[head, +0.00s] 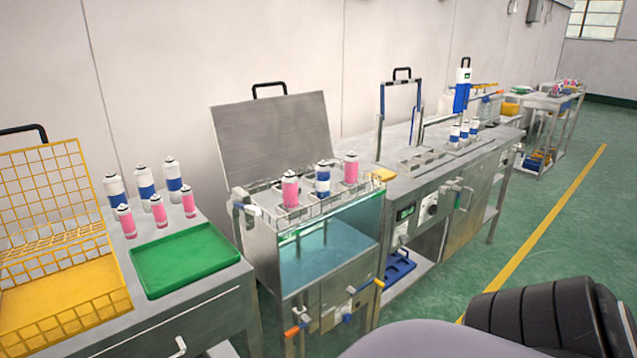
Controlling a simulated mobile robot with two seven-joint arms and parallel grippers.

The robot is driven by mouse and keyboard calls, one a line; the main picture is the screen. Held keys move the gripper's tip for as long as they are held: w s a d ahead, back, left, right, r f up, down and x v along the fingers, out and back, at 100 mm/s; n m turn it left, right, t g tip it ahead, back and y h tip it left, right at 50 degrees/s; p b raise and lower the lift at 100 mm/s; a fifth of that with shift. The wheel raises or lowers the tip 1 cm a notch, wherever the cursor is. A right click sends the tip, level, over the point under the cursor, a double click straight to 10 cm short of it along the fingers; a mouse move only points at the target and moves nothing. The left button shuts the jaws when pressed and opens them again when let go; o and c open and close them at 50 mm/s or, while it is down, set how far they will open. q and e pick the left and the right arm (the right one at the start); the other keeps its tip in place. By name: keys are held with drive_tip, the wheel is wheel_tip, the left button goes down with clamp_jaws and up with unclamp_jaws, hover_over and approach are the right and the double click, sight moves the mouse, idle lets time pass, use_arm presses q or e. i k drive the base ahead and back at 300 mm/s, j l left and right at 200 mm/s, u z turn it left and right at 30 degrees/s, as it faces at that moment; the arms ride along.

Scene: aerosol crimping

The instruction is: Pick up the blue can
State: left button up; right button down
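A blue-and-white can (322,180) stands upright between two pink cans, the left one (290,190) and the right one (350,169), in the rack on top of the glass-fronted water bath (325,262). Three more blue-and-white cans stand at the back of the left table: a left one (116,192), a middle one (145,181) and a right one (173,174). More blue-banded cans (454,134) stand on the steel bench further back. Neither of my grippers is in view.
The bath's lid (272,137) is raised behind the cans. A green tray (185,260) with a bare surface, small pink cans (158,212) and a yellow wire basket (62,300) are on the left table. Green floor (520,245) lies open at the right.

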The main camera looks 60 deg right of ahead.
sight(322, 171)
drive_tip(key=z, duration=1.8)
drive_tip(key=i+l+u, duration=0.2)
drive_tip(key=i+l, duration=0.2)
drive_tip(key=i+l+u, duration=0.2)
drive_tip(key=l, duration=0.4)
drive_tip(key=i, duration=0.1)
